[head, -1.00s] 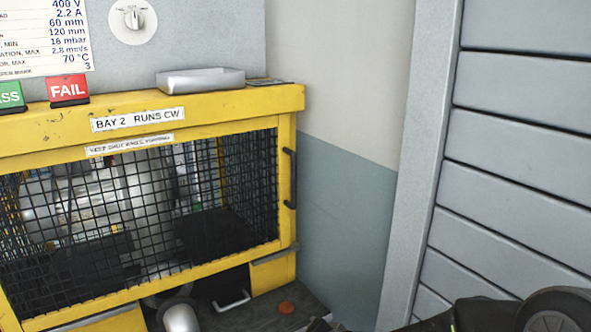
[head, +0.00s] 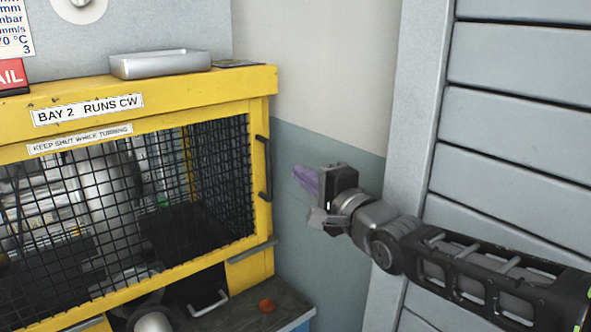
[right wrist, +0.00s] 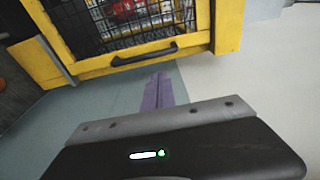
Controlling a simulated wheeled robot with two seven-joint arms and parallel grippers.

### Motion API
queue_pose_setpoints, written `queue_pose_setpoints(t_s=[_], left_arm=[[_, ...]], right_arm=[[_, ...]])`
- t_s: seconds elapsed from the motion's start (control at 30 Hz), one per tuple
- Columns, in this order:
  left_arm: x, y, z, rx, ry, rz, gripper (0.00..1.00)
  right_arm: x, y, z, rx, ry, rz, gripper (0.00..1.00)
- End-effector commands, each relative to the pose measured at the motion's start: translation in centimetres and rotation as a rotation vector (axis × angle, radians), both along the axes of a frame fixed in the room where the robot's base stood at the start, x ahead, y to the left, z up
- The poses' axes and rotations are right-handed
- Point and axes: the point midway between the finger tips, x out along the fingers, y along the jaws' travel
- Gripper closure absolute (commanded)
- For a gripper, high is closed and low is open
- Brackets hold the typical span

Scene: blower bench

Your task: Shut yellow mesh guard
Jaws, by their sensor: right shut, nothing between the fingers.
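The yellow mesh guard (head: 262,205) fronts the bench bay, with black wire mesh in a yellow frame and a dark bar handle (head: 263,168) on its right edge. Whether it is fully against the housing I cannot tell. The right wrist view shows the guard's yellow frame (right wrist: 185,44) and the handle (right wrist: 144,55) ahead of the fingers. My right gripper (head: 302,178), with purple fingers, is shut and empty. It is to the right of the handle, apart from it in the head view. The fingers also show in the right wrist view (right wrist: 159,82). My left gripper is out of view.
A grey metal tray (head: 160,64) sits on the yellow housing top (head: 210,83). Below the guard are a metal pull handle (head: 209,304) and an orange-red knob (head: 267,306). A grey slatted shutter (head: 520,130) stands at the right. Bare wall (head: 325,110) lies between.

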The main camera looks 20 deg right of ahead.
Motion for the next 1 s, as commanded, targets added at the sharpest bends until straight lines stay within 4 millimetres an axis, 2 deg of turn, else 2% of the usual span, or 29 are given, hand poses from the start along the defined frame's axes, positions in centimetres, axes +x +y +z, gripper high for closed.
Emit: queue_pose_setpoints(t_s=[0.4, 0.53, 0.7, 1.0], left_arm=[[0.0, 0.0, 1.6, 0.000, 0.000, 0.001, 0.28], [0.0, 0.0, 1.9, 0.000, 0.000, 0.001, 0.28], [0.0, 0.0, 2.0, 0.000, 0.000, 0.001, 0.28], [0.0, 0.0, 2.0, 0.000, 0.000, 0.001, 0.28]], right_arm=[[6.4, 1.6, 0.0, -0.002, 0.004, 0.001, 1.00], [8.0, 2.0, 0.0, -0.001, 0.003, 0.000, 1.00], [8.8, 2.2, -0.1, 0.000, 0.002, 0.000, 1.00], [8.9, 2.2, -0.1, 0.000, 0.001, 0.000, 1.00]])
